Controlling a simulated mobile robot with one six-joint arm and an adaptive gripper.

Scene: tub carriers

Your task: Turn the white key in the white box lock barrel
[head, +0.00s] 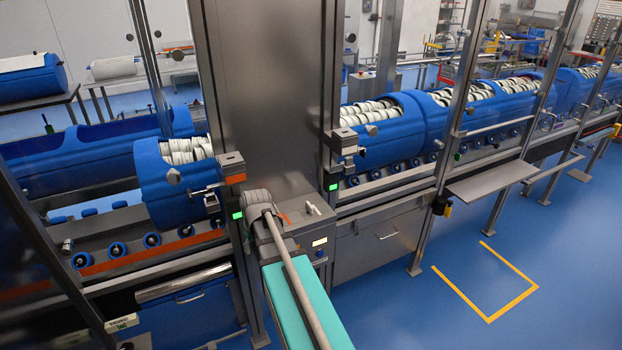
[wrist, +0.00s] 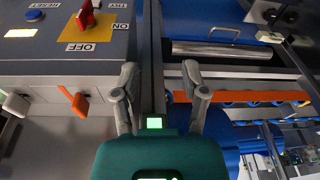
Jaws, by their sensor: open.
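The white key (wrist: 15,104) shows at the far left edge of the wrist view as a pale tab on the underside of a grey panel. In the head view a small white piece (head: 313,209) stands on the steel box below the column, and it looks like the same key. Its barrel is too small to make out. My gripper (wrist: 160,72) is open and empty in the wrist view, well to the right of the white key and not touching it. In the head view my wrist hides the gripper's fingers.
An orange key (wrist: 75,100) sits between the white key and my gripper. A red switch (wrist: 85,16) on a yellow plate marked OFF is above. A steel post with a green light (wrist: 154,123) stands behind my fingers. Blue tubs (head: 384,128) line the conveyor. Floor at right is clear.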

